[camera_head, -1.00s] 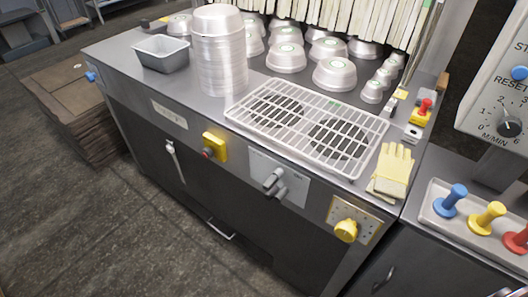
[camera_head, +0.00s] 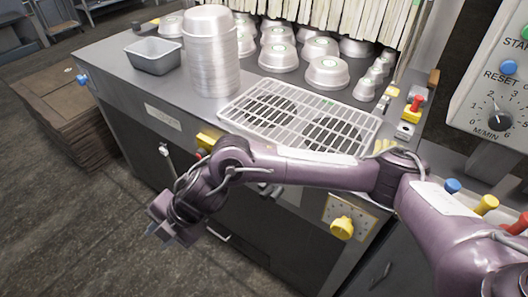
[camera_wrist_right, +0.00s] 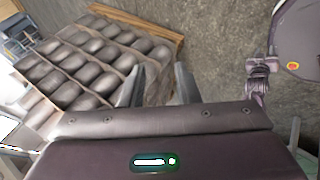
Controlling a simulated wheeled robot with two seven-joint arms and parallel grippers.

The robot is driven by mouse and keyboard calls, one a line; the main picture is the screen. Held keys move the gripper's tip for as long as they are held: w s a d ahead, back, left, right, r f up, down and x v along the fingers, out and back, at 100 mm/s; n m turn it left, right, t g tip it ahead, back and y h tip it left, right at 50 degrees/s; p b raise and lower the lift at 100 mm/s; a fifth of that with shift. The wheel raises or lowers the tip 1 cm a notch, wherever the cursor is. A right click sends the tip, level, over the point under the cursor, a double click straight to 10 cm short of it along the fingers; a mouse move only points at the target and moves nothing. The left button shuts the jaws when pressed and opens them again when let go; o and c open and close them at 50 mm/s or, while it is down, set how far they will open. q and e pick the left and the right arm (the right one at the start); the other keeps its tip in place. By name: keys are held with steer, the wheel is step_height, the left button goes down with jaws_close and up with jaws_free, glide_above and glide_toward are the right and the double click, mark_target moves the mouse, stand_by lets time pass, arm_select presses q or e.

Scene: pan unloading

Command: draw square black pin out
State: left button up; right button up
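I cannot pick out a square black pin for certain. A small dark block (camera_head: 137,27) sits at the far left corner of the steel counter (camera_head: 105,55). A small pale block with a dark top (camera_head: 404,130) sits at the counter's right edge; its detail is too small to tell. My right gripper (camera_head: 172,232) hangs in front of the counter's front panel, low at left, away from both blocks. In the right wrist view my right gripper's two fingers (camera_wrist_right: 158,82) are apart with nothing between them. My left gripper is not in view.
A wire rack (camera_head: 300,118) lies on the counter beside stacked pans (camera_head: 210,60) and a grey tin (camera_head: 153,56). A yellow knob (camera_head: 342,228) juts from the front. A red button (camera_head: 415,103) stands at right. A filled crate stack (camera_wrist_right: 100,60) stands on the floor.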

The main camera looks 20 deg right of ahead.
steer(key=w+d+r+h, duration=0.2)
steer(key=w+d, duration=0.1)
steer(key=d, duration=0.6)
steer(key=w+d+r+m+g+h, duration=0.1)
steer(key=w+d+r+h, duration=0.1)
steer(key=d, duration=0.7)
steer(key=w+d+r+m+h, duration=0.1)
steer(key=w+d+r+h, duration=0.1)
steer(key=w+d, duration=0.3)
steer(key=shift+w+d+g+h, duration=0.15)
steer(key=shift+d+h, duration=0.25)
steer(key=shift+d, duration=0.65)
steer(key=shift+d+g+h, duration=0.25)
steer(key=shift+d+h, duration=0.15)
steer(key=shift+d, duration=0.8)
step_height(320, 180, down, 8)
steer(key=shift+r+p, duration=0.25)
steer(key=shift+p, duration=0.35)
steer(key=shift+c, duration=0.4)
jaws_close()
